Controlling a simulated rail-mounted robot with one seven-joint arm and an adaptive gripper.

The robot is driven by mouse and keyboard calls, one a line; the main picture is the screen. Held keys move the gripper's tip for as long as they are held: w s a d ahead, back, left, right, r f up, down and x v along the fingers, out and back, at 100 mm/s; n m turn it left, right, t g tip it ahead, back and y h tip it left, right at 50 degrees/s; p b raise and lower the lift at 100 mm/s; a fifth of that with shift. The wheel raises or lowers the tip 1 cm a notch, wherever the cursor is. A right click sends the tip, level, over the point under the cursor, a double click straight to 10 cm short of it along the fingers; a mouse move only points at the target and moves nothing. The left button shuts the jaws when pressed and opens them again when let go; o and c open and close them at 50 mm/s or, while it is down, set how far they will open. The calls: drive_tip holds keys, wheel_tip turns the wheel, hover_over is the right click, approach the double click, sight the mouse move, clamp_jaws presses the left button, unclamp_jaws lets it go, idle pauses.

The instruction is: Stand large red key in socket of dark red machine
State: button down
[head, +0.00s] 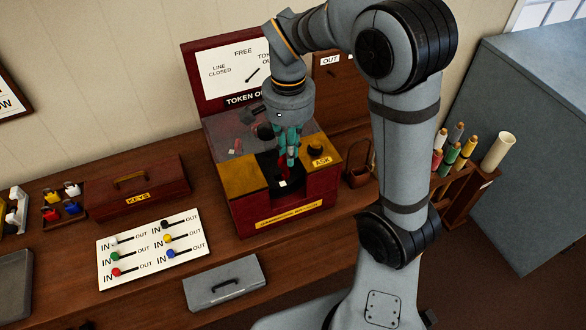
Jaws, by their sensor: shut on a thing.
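The dark red machine (284,213) stands on the wooden bench against the wall, with an upright sign board behind it. My gripper (288,153) has teal fingers and points down over the dark middle part of the machine's top. It is shut on the large red key (284,168), which hangs below the fingers, roughly upright. The key's lower end is close to the dark top; I cannot tell if it touches or enters the socket. The socket itself is hidden or too small to make out. A small white patch (282,184) shows just below the key.
A dark red KEYS box (136,187), a white IN/OUT board (153,247) and a grey lidded box (224,283) are on the bench to the left.

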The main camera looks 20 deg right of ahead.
drive_tip(key=w+r+m, duration=0.1)
drive_tip(key=w+m, duration=0.4)
drive_tip(key=shift+s+f+b, duration=0.15)
drive_tip(key=shift+f+b, duration=0.75)
drive_tip(key=shift+f, duration=0.45)
drive_tip(key=shift+s+f+b, duration=0.1)
drive_tip(key=shift+f+b, duration=0.8)
drive_tip(key=shift+f, duration=0.4)
drive_tip(key=shift+f+b, duration=0.25)
drive_tip(key=shift+b, duration=0.1)
drive_tip(key=shift+f+b, duration=2.2)
drive_tip(key=shift+f, duration=0.05)
drive_tip(key=shift+f, duration=0.1)
drive_tip(key=c, duration=1.7)
unclamp_jaws()
drive_tip(key=shift+c, duration=0.2)
drive_tip(key=shift+o, duration=0.3)
